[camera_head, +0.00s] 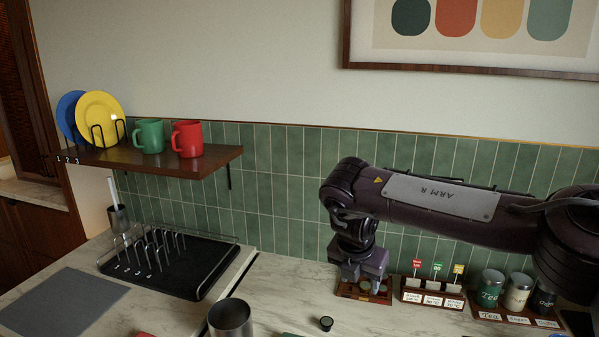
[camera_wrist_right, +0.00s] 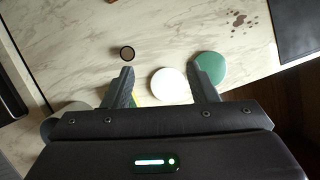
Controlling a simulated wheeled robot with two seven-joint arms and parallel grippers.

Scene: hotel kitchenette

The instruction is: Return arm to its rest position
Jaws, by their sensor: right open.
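My right arm (camera_head: 440,197), labelled ARM R, reaches in from the right in the head view. Its right gripper (camera_head: 364,287) points down in front of the green tiles, at a small wooden holder (camera_head: 350,293) that it partly hides. In the right wrist view the same gripper (camera_wrist_right: 165,78) has its two fingers spread apart, with nothing held between them. A white disc (camera_wrist_right: 168,85) and a green disc (camera_wrist_right: 212,68) show beyond the fingers. My left arm and gripper are not in view.
A small dark pod (camera_head: 326,323) and a metal cup (camera_head: 230,318) stand on the marble counter. A labelled rack (camera_head: 432,299) and canisters (camera_head: 490,288) are close to the right. A black dish rack (camera_head: 190,277) is left, below a shelf (camera_head: 150,158) with plates and mugs.

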